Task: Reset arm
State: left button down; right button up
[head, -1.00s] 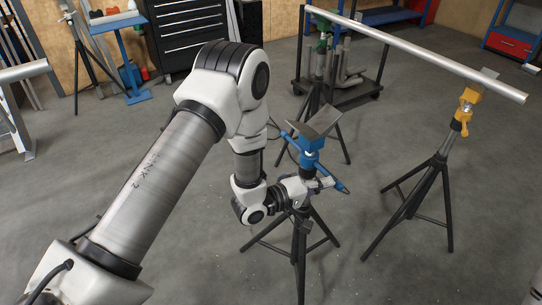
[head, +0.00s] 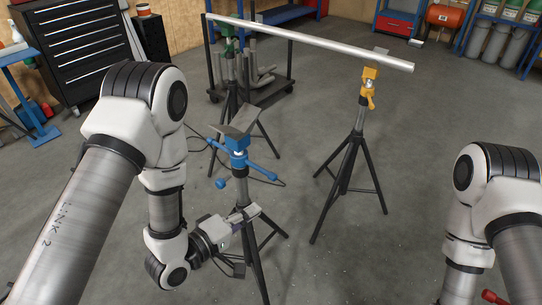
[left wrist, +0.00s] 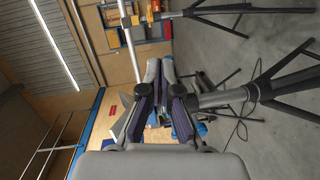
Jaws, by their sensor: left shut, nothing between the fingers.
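My left gripper (head: 254,211) is in the head view, in front of the blue-headed stand (head: 237,143) and below its head. It overlaps the stand's grey post in the picture; I cannot tell whether it touches. In the left wrist view its two dark-padded fingers (left wrist: 164,80) are closed together with nothing between them. The blue head (left wrist: 180,120) shows partly hidden behind them. The blue stand carries an empty grey V-shaped rest. My right arm shows at the right edge of the head view, but its gripper is out of frame.
A yellow-headed stand (head: 370,75) and a green-headed stand (head: 228,45) support a long metal pipe (head: 310,42). A dark cart (head: 270,92) with pipe pieces stands behind. A black tool cabinet (head: 75,45) is at the back left. The floor between the yellow stand and my right arm is clear.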

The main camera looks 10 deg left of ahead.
pick_arm(q)
jog(key=s+a+f+m+g+y+p, duration=0.1)
jog(key=s+a+f+m+g+y, duration=0.2)
jog(key=s, duration=0.4)
jog(key=s+a+f+m+g+y+p, duration=0.2)
jog(key=s+a+f+g, duration=0.3)
jog(key=s+f, duration=0.3)
jog(key=s+a+f+m+g+y+p, duration=0.2)
jog(key=s+a+f+m+g+y, duration=0.2)
jog(key=s, duration=0.4)
notch_tip(320, 180, down, 2)
jog(key=shift+a+f+g, duration=0.15)
jog(key=shift+a+g, duration=0.1)
jog(key=shift+g, duration=0.45)
